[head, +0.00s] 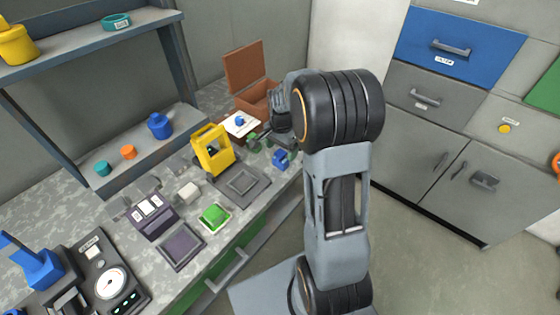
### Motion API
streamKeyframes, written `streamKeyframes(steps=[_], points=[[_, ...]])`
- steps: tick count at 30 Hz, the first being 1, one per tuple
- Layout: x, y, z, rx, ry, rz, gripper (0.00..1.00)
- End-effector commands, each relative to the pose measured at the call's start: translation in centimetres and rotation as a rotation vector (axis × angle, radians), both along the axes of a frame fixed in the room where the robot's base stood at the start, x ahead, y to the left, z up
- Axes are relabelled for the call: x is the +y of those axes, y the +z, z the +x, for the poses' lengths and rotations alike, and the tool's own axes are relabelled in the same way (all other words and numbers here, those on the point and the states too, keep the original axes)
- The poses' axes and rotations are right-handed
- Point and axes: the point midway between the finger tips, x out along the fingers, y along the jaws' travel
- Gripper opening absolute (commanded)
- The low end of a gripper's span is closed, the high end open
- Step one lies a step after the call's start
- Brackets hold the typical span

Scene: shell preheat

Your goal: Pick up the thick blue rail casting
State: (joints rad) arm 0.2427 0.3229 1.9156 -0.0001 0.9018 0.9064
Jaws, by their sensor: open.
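A small, chunky blue piece (282,159), which looks like the blue rail casting, sits at the right edge of the grey bench, just below my gripper in the picture. A smaller blue piece (239,121) lies on a white pad left of my gripper; I cannot tell which of the two is the thick casting. My gripper (256,141) is open, low over the bench between these pieces. Its fingers are small and dark here, and my wrist hides part of the area behind it. I see no contact with either blue piece.
A brown open-lidded box (250,95) stands behind my gripper. A yellow frame (212,149) and a dark square plate (241,183) are to its left. A green block (215,215) sits on a tray nearer the front. Blue and grey cabinets (460,55) stand right.

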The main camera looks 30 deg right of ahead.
Motion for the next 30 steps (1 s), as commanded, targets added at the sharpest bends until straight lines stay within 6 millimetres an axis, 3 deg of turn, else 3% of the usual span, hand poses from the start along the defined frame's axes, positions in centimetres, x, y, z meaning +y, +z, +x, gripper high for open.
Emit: streamKeyframes(steps=[12,21,30], points=[[0.2,-4.8,-0.4,0.004,0.001,0.001,0.85],[0.2,-5.1,-0.4,0.001,0.001,0.001,0.85],[0.2,-5.1,-0.4,0.001,0.001,0.001,0.58]])
